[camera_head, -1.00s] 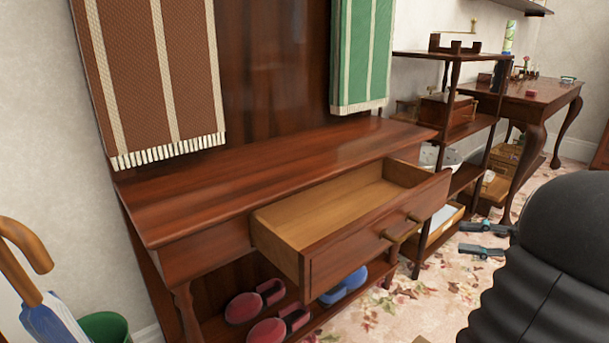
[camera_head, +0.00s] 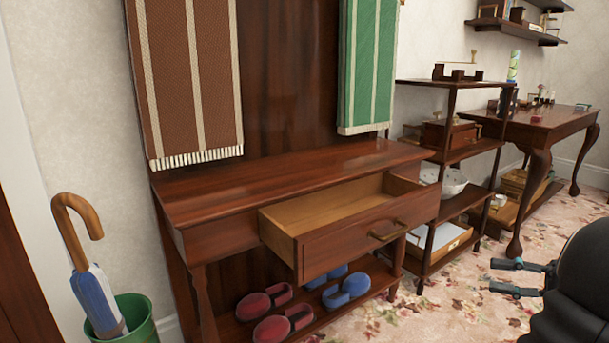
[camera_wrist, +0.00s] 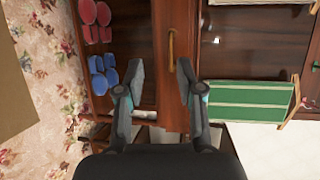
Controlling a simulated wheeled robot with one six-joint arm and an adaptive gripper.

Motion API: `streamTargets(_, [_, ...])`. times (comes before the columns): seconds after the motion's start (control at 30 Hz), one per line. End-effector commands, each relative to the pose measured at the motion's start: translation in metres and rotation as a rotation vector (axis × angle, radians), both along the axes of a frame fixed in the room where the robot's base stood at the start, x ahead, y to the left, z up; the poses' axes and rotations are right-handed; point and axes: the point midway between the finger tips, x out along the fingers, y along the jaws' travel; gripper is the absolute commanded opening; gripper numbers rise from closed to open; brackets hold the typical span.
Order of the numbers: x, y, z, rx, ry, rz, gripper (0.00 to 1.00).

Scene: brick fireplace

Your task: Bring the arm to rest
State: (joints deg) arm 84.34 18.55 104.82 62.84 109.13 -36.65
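My gripper (camera_head: 516,278) is at the right edge of the head view, beside my dark arm and above the flowered carpet. Its two fingers are apart with nothing between them. In the wrist view my gripper (camera_wrist: 160,85) also shows open. The drawer (camera_head: 368,244) of the dark wood hall stand (camera_head: 290,178) is pulled out, and the part of its inside that shows is empty. Its handle (camera_head: 388,232) is apart from my gripper in the head view. In the wrist view the handle (camera_wrist: 171,52) appears beyond the fingers.
A shelf unit (camera_head: 470,205) and a dark table (camera_head: 545,125) stand right of the hall stand. Red slippers (camera_head: 255,305) and blue slippers (camera_head: 348,290) lie on its lower shelf. A green bin (camera_head: 137,318) with an umbrella (camera_head: 92,280) stands left. Carpet (camera_head: 440,310) in front is clear.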

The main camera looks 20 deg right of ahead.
Motion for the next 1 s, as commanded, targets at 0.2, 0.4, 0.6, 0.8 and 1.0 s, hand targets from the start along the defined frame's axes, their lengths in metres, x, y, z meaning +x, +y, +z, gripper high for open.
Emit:
streamTargets(0.2, [0.016,0.021,0.002,-0.019,0.055,0.042,0.37])
streamTargets(0.4, [0.034,0.050,0.003,-0.051,0.128,0.095,0.37])
streamTargets(0.6, [0.055,0.093,0.003,-0.112,0.228,0.170,0.37])
streamTargets(0.8, [0.073,0.160,0.001,-0.240,0.368,0.275,0.37])
streamTargets(1.0, [0.074,0.233,-0.004,-0.447,0.501,0.381,0.37])
